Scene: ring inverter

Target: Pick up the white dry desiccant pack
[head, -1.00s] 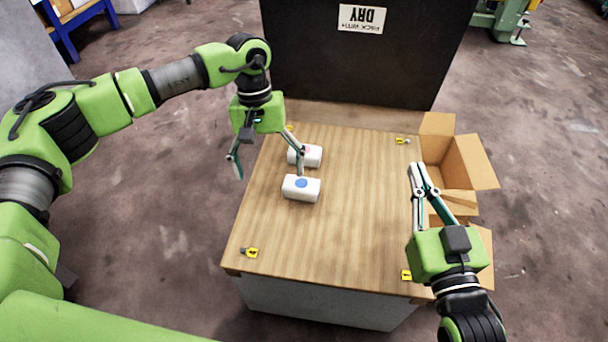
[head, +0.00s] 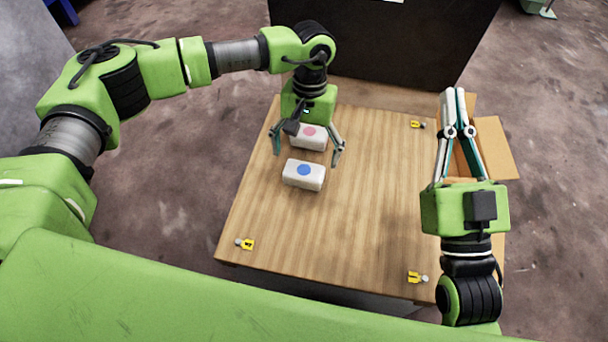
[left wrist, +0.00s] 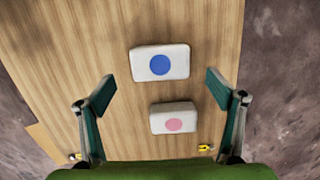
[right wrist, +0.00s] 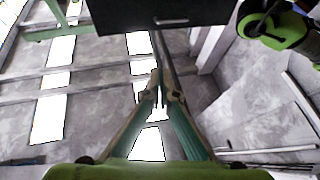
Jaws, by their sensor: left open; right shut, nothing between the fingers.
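Two white packs lie on the wooden tabletop. The pack with a blue dot (head: 303,175) is nearer to me, and the pack with a pink dot (head: 309,137) is just behind it. My left gripper (head: 306,157) is open and points down above the packs. In the left wrist view the blue-dot pack (left wrist: 160,63) sits just past the fingertips, and the pink-dot pack (left wrist: 174,118) sits between the open fingers. Neither pack is gripped. My right gripper (head: 454,95) is shut and empty, near the table's right side.
The table (head: 370,210) has small yellow tags near its corners, one at the back right (head: 415,125). An open cardboard box (head: 495,145) stands at the right edge, partly hidden by my right gripper. A dark panel (head: 390,45) rises behind the table. The table's middle is clear.

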